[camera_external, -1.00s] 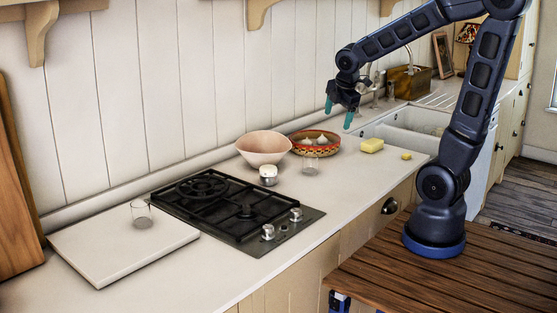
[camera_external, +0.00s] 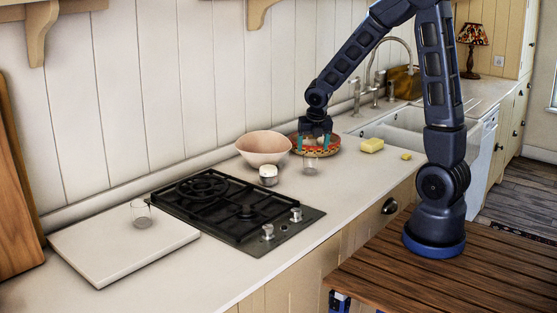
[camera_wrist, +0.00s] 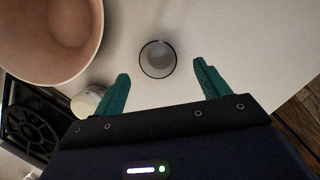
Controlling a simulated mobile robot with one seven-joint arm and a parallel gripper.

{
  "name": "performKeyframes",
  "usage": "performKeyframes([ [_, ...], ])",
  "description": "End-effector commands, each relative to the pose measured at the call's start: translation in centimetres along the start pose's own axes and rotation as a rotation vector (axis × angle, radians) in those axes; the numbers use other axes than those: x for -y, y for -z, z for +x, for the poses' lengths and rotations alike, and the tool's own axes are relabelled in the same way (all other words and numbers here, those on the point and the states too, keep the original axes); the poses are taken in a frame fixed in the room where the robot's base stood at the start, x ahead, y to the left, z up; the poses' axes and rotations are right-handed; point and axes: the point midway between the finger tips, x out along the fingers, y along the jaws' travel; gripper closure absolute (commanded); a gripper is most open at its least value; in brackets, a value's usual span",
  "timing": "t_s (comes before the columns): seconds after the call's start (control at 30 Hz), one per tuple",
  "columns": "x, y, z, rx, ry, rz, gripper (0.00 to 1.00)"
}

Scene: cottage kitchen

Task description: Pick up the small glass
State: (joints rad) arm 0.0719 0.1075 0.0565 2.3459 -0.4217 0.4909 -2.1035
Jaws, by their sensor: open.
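A small clear glass (camera_external: 311,166) stands upright on the counter, in front of the patterned bowl. In the wrist view the glass (camera_wrist: 158,59) shows from above as a dark-rimmed circle, beyond the fingertips and roughly between their lines. My gripper (camera_external: 313,147) is above the glass with its teal fingers pointing down. In the wrist view my gripper (camera_wrist: 160,72) is open and empty, its fingers spread wider than the glass. A second clear glass (camera_external: 141,213) stands on the white board at the left.
A pink bowl (camera_external: 263,149) and a small white-topped jar (camera_external: 268,175) stand left of the nearer glass. The patterned bowl (camera_external: 329,149) is partly hidden behind my gripper. A yellow sponge (camera_external: 371,145) lies to the right. The black hob (camera_external: 228,205) is further left.

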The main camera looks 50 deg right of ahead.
Motion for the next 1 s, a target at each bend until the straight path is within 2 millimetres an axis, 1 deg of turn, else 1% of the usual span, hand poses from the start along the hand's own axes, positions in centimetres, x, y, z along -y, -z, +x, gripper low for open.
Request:
performKeyframes([
  [0.03, 0.0, 0.0, 0.7, -0.002, 0.002, 0.0, 0.25],
  [0.13, 0.0, 0.0, 1.7, -0.001, 0.002, 0.0, 0.25],
  [0.47, -0.1, 0.0, 3.5, -0.001, 0.001, 0.0, 0.25],
  [0.7, -0.3, -0.1, 6.3, -0.001, 0.001, 0.001, 0.25],
  [0.8, -0.3, -0.1, 7.2, -0.001, 0.001, 0.002, 0.25],
  [1.0, -0.3, -0.1, 7.8, 0.001, 0.0, 0.002, 0.25],
])
